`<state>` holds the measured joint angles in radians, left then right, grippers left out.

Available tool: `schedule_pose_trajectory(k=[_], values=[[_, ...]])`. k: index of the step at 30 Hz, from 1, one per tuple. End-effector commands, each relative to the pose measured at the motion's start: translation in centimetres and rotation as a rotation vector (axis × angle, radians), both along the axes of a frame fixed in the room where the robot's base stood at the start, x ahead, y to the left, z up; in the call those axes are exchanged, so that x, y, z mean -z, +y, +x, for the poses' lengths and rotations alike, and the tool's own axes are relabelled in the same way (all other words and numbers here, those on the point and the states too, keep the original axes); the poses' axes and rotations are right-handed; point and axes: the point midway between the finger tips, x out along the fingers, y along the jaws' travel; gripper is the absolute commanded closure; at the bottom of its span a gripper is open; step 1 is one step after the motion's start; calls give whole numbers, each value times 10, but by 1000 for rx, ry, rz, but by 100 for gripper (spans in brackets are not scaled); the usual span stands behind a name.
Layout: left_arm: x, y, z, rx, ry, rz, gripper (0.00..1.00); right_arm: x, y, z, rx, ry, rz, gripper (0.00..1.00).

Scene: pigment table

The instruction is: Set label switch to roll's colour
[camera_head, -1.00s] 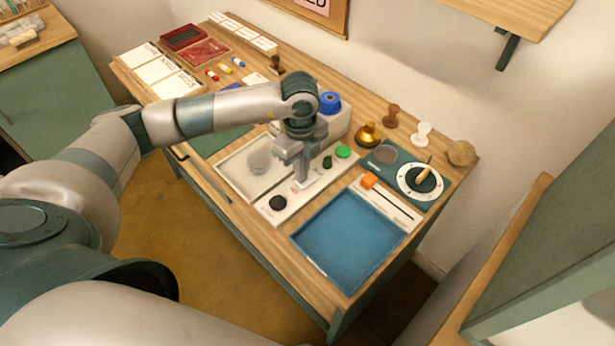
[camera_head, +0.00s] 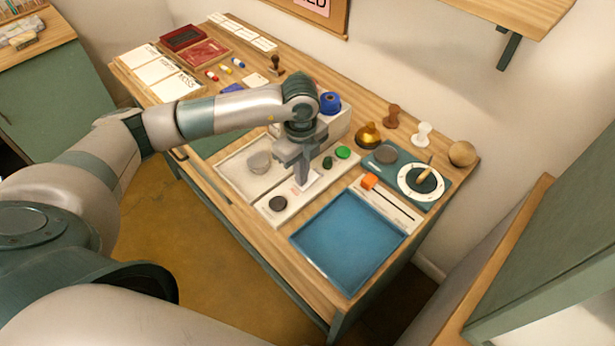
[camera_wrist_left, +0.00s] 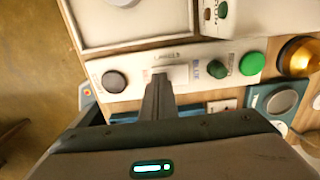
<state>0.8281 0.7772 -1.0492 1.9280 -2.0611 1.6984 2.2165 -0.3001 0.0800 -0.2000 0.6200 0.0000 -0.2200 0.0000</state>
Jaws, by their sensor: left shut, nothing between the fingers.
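The white label panel (camera_head: 278,217) lies along the front of the table, left of the blue tray. In the left wrist view, its label switch (camera_wrist_left: 176,74) is a pale block under the word "LABELS", with reddish print on its left and blue print (camera_wrist_left: 196,68) on its right. The roll (camera_head: 329,103) is blue and sits on the pale machine behind my arm. My left gripper (camera_head: 301,184) is shut and empty, pointing down at the switch; its fingertips also show in the left wrist view (camera_wrist_left: 160,80). They partly cover the switch, and I cannot tell whether they touch it. My right gripper is not in view.
A black knob (camera_head: 278,203), a dark green knob (camera_head: 327,162) and a green button (camera_head: 343,152) flank the switch. A pale tray (camera_head: 230,172) with a cup lies to the left. The blue tray (camera_head: 345,245) and a dial (camera_head: 421,181) lie to the right.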

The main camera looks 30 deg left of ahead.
Motion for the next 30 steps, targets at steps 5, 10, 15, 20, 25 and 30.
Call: schedule_pose_trajectory(k=[5, 10, 15, 20, 25, 30], values=[[-12, 0, 0, 0, -1, 0, 100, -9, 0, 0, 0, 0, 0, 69], [-24, 0, 0, 1, -1, 0, 100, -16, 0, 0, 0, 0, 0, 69], [-35, 0, 0, 1, -1, -1, 100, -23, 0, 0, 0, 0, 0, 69], [-45, 0, 0, 1, -1, 0, 100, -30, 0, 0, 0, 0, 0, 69], [-56, 0, 0, 0, -1, 0, 100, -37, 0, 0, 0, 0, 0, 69], [-66, 0, 0, 0, -1, 0, 100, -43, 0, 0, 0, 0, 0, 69]])
